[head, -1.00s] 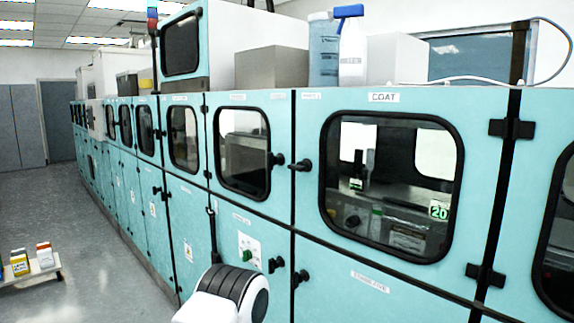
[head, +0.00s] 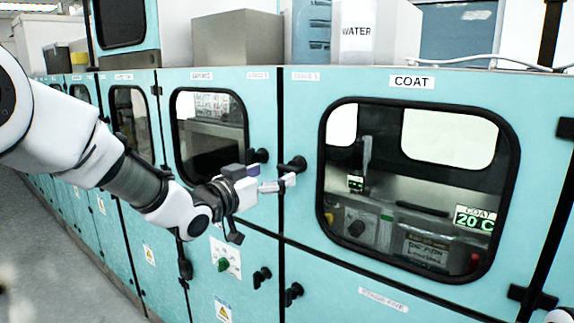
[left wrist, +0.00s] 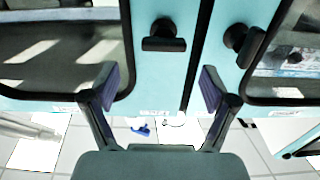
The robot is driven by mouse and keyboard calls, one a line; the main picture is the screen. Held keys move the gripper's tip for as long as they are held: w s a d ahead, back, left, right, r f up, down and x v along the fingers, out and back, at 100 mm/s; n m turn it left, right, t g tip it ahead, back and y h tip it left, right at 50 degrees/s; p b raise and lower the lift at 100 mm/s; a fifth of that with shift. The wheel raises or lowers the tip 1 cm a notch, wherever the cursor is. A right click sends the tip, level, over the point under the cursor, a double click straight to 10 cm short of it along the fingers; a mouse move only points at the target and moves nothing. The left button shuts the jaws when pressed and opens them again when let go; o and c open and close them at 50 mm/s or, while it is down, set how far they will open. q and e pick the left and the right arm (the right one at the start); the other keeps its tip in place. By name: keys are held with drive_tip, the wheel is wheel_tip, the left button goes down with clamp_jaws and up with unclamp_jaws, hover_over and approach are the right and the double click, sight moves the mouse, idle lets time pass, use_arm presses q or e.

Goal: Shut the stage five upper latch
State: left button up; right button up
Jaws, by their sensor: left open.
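The stage five upper latch (head: 292,164) is a black handle at the left edge of the teal COAT door (head: 300,120), under a small stage label. In the left wrist view, which looks upside down, it appears as the left T-shaped handle (left wrist: 163,38), its bar lying across. My left gripper (head: 262,179) is in front of the door seam, just below the latch in the head view. In the left wrist view its two purple-padded fingers (left wrist: 158,88) are spread, with nothing between them and the handle beyond. My right gripper is out of view.
A neighbouring black latch (head: 258,156) sits close on the left door; it also shows in the left wrist view (left wrist: 243,42). Lower latches (head: 292,293) stick out below. Black hinges (head: 532,298) are at the right. Grey floor (head: 55,250) is clear at left.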

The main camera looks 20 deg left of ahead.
sight(284, 170)
use_arm(q)
drive_tip(key=x, duration=0.2)
drive_tip(key=p+x, duration=0.1)
drive_tip(key=x, duration=0.3)
drive_tip(key=shift+w+a+f+p, duration=0.15)
drive_tip(key=shift+a+f+p, duration=0.2)
drive_tip(key=shift+a, duration=0.1)
drive_tip(key=shift+w+d, duration=0.2)
drive_tip(key=shift+w, duration=0.15)
drive_tip(key=shift+d+r, duration=0.1)
drive_tip(key=shift+d, duration=0.05)
drive_tip(key=c, duration=1.2)
